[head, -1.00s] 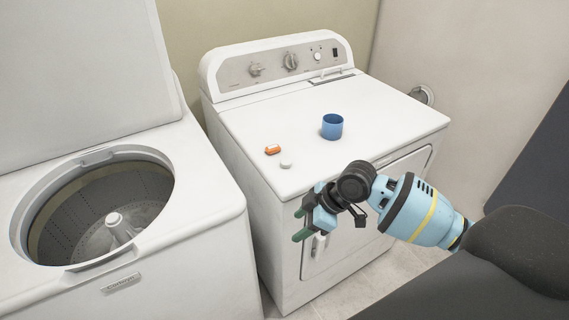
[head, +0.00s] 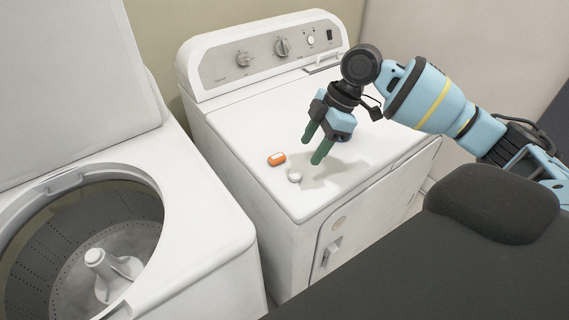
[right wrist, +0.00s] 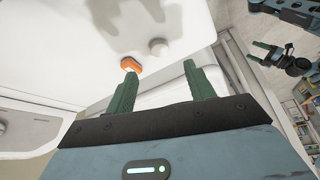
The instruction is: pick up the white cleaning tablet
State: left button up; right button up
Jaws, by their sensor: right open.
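The white cleaning tablet (head: 295,175) lies on the dryer top near its front left corner. It also shows in the right wrist view (right wrist: 158,47), between and beyond the fingertips. My right gripper (head: 312,150) is open and empty, its green fingers pointing down above the dryer top, close to the tablet on its right and apart from it. The right wrist view shows both fingers (right wrist: 159,66) spread with nothing between them. My left gripper (right wrist: 262,54) shows small at the upper right of that view, its fingers apart.
An orange-and-white item (head: 277,159) lies just left of and behind the tablet on the dryer (head: 232,128). The open washer (head: 205,215) stands left, across a narrow gap. The dryer's control panel (head: 262,56) rises at the back.

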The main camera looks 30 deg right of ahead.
aim_at(293, 179)
jog(key=shift+s+a+f, duration=0.15)
jog(key=shift+s+f, duration=0.1)
jog(key=shift+s, duration=0.15)
jog(key=shift+w+x, duration=0.2)
jog(key=shift+x, duration=1.6)
jog(key=shift+w+x, duration=0.2)
jog(key=shift+x, duration=1.55)
jog(key=c, duration=1)
